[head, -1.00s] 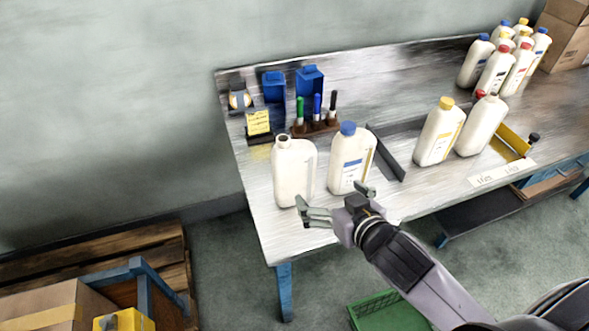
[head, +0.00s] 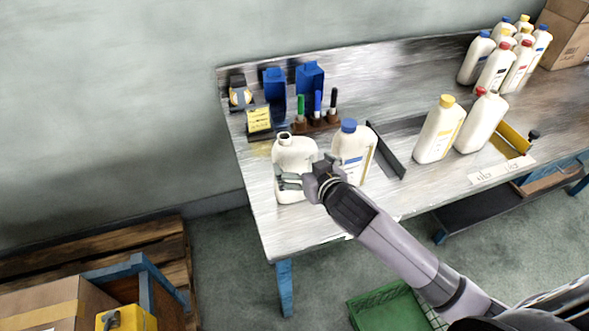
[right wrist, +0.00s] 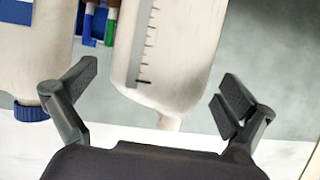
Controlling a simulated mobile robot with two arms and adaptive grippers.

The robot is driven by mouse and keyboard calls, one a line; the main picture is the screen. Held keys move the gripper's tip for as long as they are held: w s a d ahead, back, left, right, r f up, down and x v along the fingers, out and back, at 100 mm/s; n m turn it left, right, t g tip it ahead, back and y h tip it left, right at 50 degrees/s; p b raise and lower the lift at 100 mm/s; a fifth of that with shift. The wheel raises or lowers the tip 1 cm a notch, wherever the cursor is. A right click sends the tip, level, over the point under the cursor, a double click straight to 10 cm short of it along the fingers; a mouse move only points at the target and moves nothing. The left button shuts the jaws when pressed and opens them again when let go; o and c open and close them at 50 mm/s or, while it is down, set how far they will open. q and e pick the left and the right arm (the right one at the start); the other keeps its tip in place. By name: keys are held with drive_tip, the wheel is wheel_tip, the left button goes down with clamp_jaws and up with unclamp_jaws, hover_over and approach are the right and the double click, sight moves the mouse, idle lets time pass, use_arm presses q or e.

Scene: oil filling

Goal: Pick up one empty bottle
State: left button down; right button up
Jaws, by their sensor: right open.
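A white bottle without a cap (head: 293,153) stands upright at the left end of the metal table (head: 262,222). My right gripper (head: 302,176) is open in front of this bottle and hides part of it. In the right wrist view the bottle (right wrist: 165,55) appears upside down, with a scale on its side, between the two spread fingers (right wrist: 158,85). There are gaps on both sides, so it is not gripped. A blue-capped white bottle (head: 352,150) stands just to the right, partly behind my right arm. My left gripper is not in view.
A pen holder (head: 318,126) and blue containers (head: 309,80) stand behind the bottles. A dark angled bar (head: 386,152) lies right of the blue-capped bottle. A green crate (head: 385,309) is on the floor.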

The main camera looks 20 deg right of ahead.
drive_tip(key=p+x, duration=0.1)
drive_tip(key=x, duration=0.3)
drive_tip(key=shift+w+a+f, duration=0.15)
drive_tip(key=shift+w+a, duration=0.05)
drive_tip(key=shift+w, duration=0.15)
drive_tip(key=c, duration=1)
